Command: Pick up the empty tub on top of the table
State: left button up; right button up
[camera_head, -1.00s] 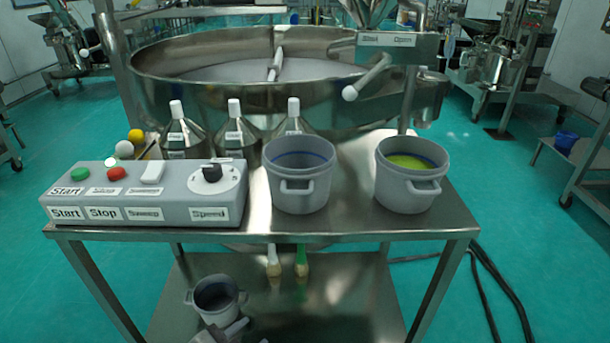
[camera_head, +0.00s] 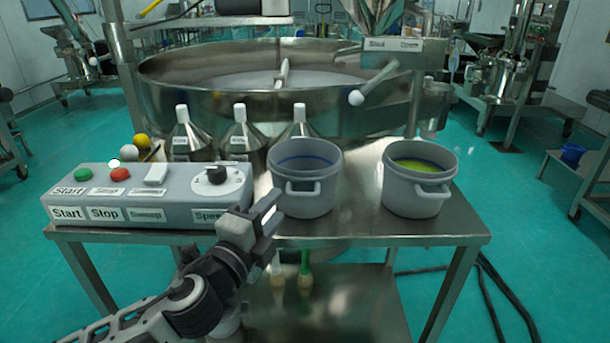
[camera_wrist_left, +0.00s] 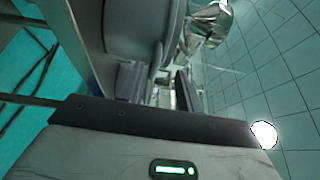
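The empty grey tub (camera_head: 308,203) stands upright on the metal table (camera_head: 350,232), right of the control box. A blue line rings its inner wall, and its handle faces me. My left gripper (camera_head: 272,212) is just left of the tub's front and handle, apart from its body. Its fingers look spread, with nothing clearly held. In the left wrist view the tub (camera_wrist_left: 135,28) is beyond the fingers (camera_wrist_left: 157,88), its handle close to the gap; contact there is unclear. A second grey tub (camera_head: 412,197) with yellow-green contents stands to the right. My right gripper is out of view.
The control box (camera_head: 130,205) with buttons and a dial fills the table's left side, close to my left wrist. Several steel bottles (camera_head: 240,138) stand behind. The large sieve (camera_head: 180,95) is beyond the table. Two brushes hang below the tabletop. Bare tabletop lies between the tubs.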

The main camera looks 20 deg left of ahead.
aim_at(291, 191)
pick_arm(q)
jog(key=shift+w+d+p, duration=0.2)
jog(key=shift+w+d, duration=0.05)
jog(key=shift+w, duration=0.8)
jog(key=shift+w+d+p, duration=0.2)
jog(key=shift+w+p, duration=0.05)
jog(key=shift+w, duration=0.75)
jog(key=shift+w+d+p, duration=0.2)
jog(key=shift+w+d, duration=0.05)
jog(key=shift+w, duration=0.8)
jog(key=shift+c, duration=0.4)
grip_shut()
